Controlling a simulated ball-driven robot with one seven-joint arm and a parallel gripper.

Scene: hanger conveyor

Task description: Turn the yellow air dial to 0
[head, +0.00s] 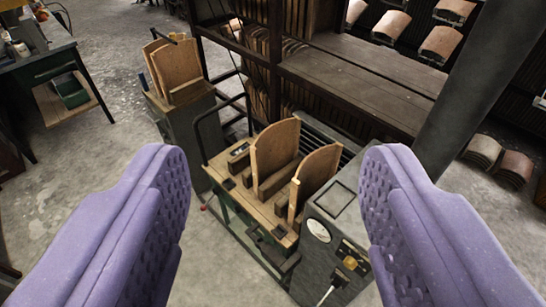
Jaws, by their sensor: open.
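My gripper (276,160) is open, with its two purple ribbed fingers wide apart and nothing between them. Beyond them, at lower centre right, stands a grey control box (330,262). Its face carries a round white gauge (318,230) and, right of it, a small yellow part (350,262), which looks like the yellow air dial. The dial lies close to the right finger in the picture, further off than the fingertips and not touched. Its marks and setting are too small to read. The right finger hides the box's right side.
A wooden-topped machine with upright curved wooden forms (275,150) adjoins the box on the left. A similar machine (178,75) stands behind it. A dark shelf rack (370,80) and a grey post (465,85) stand behind. A green desk (50,65) is far left; concrete floor (100,130) is clear between.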

